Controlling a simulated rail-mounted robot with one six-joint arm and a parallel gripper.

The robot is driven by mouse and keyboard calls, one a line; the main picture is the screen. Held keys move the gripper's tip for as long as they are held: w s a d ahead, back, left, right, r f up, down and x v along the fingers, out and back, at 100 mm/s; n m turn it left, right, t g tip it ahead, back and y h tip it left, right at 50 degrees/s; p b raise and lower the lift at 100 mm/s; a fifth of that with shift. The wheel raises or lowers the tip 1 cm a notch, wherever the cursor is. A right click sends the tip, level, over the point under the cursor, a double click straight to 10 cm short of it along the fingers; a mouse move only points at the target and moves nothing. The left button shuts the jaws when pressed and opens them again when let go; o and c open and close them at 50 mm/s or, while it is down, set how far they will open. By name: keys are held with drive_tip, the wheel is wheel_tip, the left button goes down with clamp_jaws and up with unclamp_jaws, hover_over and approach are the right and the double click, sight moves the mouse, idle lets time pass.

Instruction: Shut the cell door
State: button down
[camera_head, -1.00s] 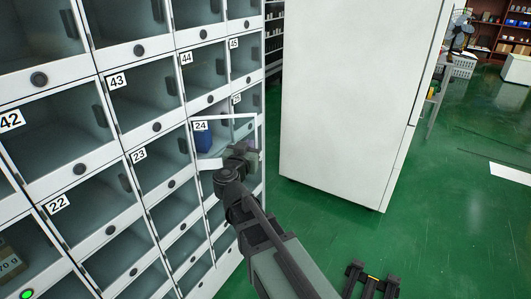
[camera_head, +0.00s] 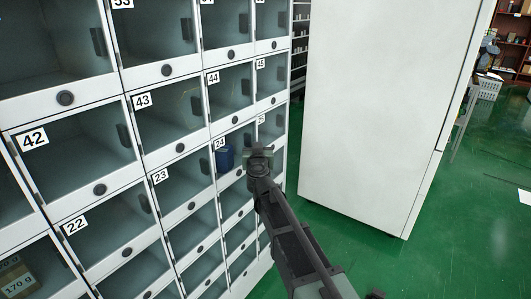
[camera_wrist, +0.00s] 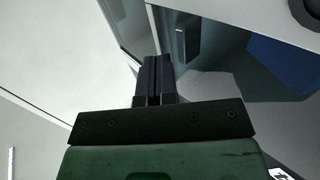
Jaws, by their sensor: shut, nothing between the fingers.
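Cell 24 is in the middle of the head view, with a dark blue box (camera_head: 225,158) inside it. Its clear door with a white frame (camera_head: 236,137) now lies close to the cabinet front; my gripper hides its right part, so I cannot tell whether it is fully flush. My gripper (camera_head: 258,153) is shut and empty at the right side of cell 24. In the wrist view, the shut fingers (camera_wrist: 157,62) point towards clear panes and white frame edges, and the blue box (camera_wrist: 282,66) shows at the right. Contact with the door is unclear.
The cabinet of numbered cells fills the left, with other doors lying flat against it. A tall white cabinet (camera_head: 375,110) stands to the right of my arm. Green floor (camera_head: 480,205) is open at the right. A white basket (camera_head: 489,87) stands far back.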

drive_tip(key=shift+w+a, duration=0.5)
